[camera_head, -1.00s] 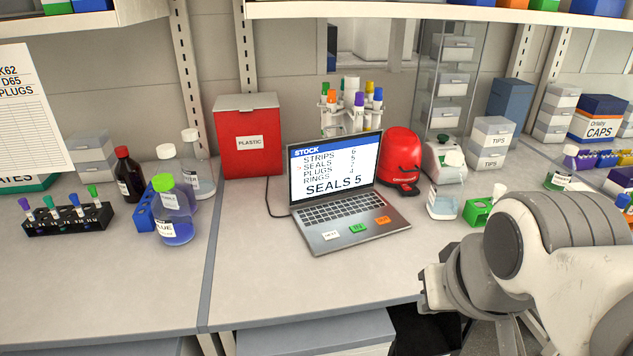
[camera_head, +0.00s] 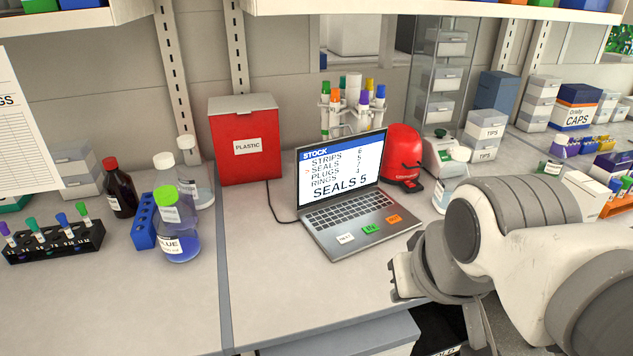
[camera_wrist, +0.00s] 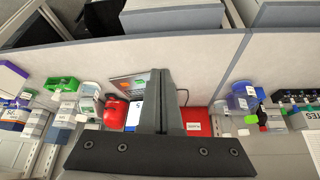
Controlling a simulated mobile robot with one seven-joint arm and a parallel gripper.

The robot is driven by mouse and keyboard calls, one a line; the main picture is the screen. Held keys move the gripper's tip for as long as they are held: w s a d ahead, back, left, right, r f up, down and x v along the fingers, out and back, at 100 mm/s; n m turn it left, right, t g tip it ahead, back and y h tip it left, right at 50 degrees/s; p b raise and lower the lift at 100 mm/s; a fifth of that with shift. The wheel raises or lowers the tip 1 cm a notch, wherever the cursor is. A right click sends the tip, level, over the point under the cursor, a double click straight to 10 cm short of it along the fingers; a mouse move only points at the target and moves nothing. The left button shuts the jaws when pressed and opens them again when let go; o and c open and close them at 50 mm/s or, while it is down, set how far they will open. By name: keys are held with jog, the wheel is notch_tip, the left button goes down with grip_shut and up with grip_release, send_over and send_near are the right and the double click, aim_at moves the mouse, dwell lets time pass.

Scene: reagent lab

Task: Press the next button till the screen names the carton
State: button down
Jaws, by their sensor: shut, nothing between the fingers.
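The laptop (camera_head: 352,200) stands open on the bench. Its screen (camera_head: 340,170) is headed STOCK and lists STRIPS, SEALS, PLUGS and RINGS, with SEALS 5 in large letters below. On its front edge are a white button (camera_head: 345,238), a green button (camera_head: 371,229) and an orange button (camera_head: 393,219); their labels are too small to read surely. I cannot tell which box is the carton. My gripper (camera_wrist: 162,75) is shut and empty in the wrist view, partly covering the upside-down laptop (camera_wrist: 126,86). In the head view my arm is right of the laptop, apart from the buttons.
A red PLASTIC box (camera_head: 246,140) stands behind left of the laptop, a red device (camera_head: 402,155) behind right. A clear bottle (camera_head: 452,180) stands right of it. Bottles and a tube rack (camera_head: 52,246) are at left. The bench front before the laptop is clear.

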jog(key=n+t+y+p, duration=0.3)
jog(key=n+p, duration=0.3)
jog(key=n, duration=2.4)
send_over(346, 241)
notch_tip(346, 241, down, 13)
notch_tip(346, 241, down, 9)
jog(key=b, duration=0.8)
jog(key=shift+r, duration=0.15)
